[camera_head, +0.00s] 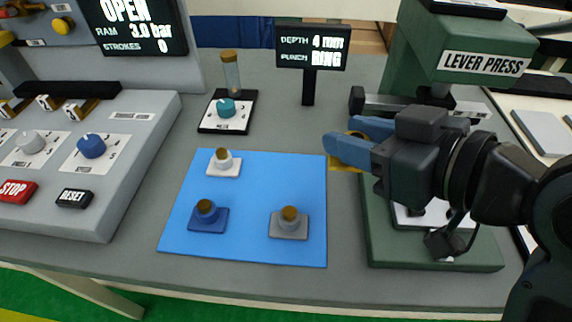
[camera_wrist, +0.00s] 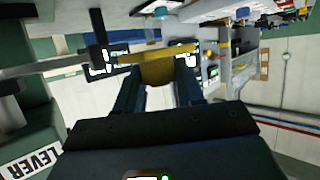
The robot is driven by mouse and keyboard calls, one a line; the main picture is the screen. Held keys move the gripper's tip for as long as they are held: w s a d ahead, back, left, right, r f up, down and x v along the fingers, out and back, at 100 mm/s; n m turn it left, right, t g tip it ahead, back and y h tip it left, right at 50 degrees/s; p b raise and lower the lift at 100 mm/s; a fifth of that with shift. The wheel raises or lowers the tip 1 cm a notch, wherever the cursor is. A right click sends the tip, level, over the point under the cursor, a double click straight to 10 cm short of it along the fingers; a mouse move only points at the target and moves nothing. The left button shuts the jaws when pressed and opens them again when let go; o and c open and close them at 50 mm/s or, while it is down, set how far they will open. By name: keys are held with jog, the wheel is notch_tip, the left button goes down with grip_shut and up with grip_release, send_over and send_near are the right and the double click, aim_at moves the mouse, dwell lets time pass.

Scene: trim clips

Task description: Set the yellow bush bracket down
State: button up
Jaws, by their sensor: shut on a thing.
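The yellow bush bracket (camera_head: 343,164) is between the blue fingers of my gripper (camera_head: 356,139), just left of the lever press and right of the blue mat. It also shows in the wrist view (camera_wrist: 157,74), held at the fingertips of my gripper (camera_wrist: 157,88). The fingers hide part of it in the head view. It appears held above the table; the exact height is hard to tell. The blue mat (camera_head: 255,180) carries a white bracket (camera_head: 224,164), a blue bracket (camera_head: 207,216) and a grey bracket (camera_head: 289,223), each with a brownish-topped bush standing up.
The green lever press (camera_head: 450,60) stands at the right, its base partly behind my arm. A display (camera_head: 311,47) reads depth 4 mm, punch ring. A teal-knobbed unit (camera_head: 228,112) stands behind the mat. A control console (camera_head: 110,160) fills the left. The mat's upper right is bare.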

jog(key=shift+w+a+f, duration=1.2)
jog(key=shift+w+f, duration=0.2)
jog(key=shift+f, duration=0.35)
jog(key=shift+w+a+f, duration=1.25)
jog(key=shift+w+f, duration=0.15)
jog(key=shift+f, duration=0.4)
jog(key=shift+w+a+f, duration=1.2)
jog(key=shift+w+f, duration=0.2)
jog(key=shift+f, duration=0.35)
jog(key=shift+f, duration=0.5)
jog(key=shift+f, duration=0.15)
jog(key=o, duration=1.2)
jog(key=shift+c, duration=0.2)
